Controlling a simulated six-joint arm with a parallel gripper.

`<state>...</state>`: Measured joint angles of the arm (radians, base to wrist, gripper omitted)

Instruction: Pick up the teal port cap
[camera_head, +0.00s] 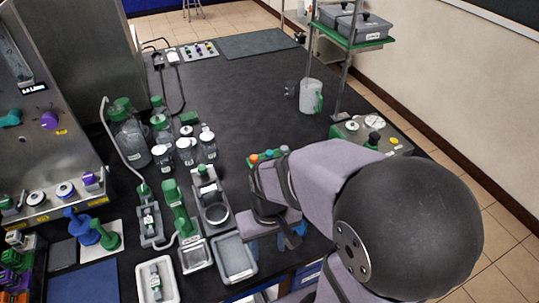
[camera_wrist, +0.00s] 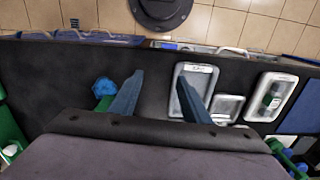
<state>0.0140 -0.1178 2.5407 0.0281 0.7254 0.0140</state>
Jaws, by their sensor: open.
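A row of small coloured caps sits on a green rack behind my wrist in the head view. One of them is a teal cap (camera_head: 270,153), small and partly crowded by the arm. My gripper (camera_head: 274,243) points down over the dark bench, in front of that row. In the wrist view my gripper (camera_wrist: 160,77) is open, with nothing between its fingers. A knobbly blue piece (camera_wrist: 104,86) with green beside it lies just left of the left finger there. I cannot tell whether it is a port cap.
A grey tray (camera_head: 253,272) lies left of my gripper, with a smaller tray (camera_head: 187,265) beyond it. Bottles with white lids (camera_head: 186,143) stand further back. The back middle of the bench is clear.

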